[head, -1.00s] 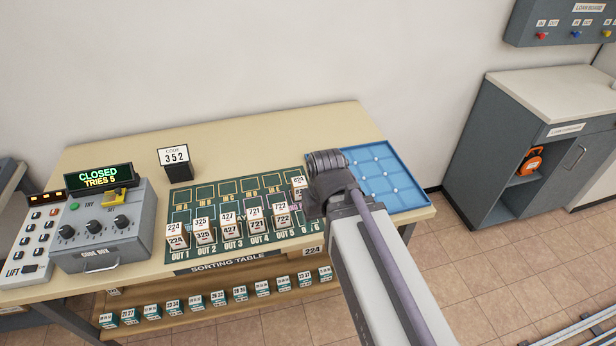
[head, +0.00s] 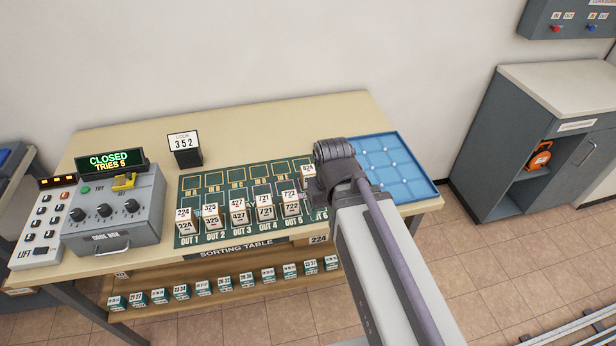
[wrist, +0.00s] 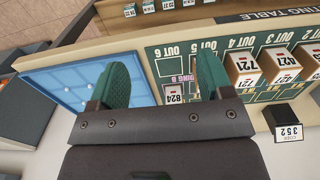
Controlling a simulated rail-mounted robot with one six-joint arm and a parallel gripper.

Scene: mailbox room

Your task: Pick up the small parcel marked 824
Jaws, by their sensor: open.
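The small parcel marked 824 (head: 308,171) is a white-topped block at the right end of the sorting table's green mat (head: 187,238), beside my arm. Part of it is hidden by my arm in the head view. In the wrist view the 824 parcel (wrist: 173,94) shows between the two green fingers of my gripper (wrist: 163,78), close to the palm edge. The fingers are spread apart with nothing held. Whether they are level with the parcel cannot be told. In the head view my arm hides the fingers.
Other numbered parcels, such as 722 (head: 291,208) and 721 (head: 265,212), stand on the mat to the left. A blue tray (head: 420,188) lies to the right. A code sign (head: 186,150) and code box (head: 112,210) stand further left. The table's back is clear.

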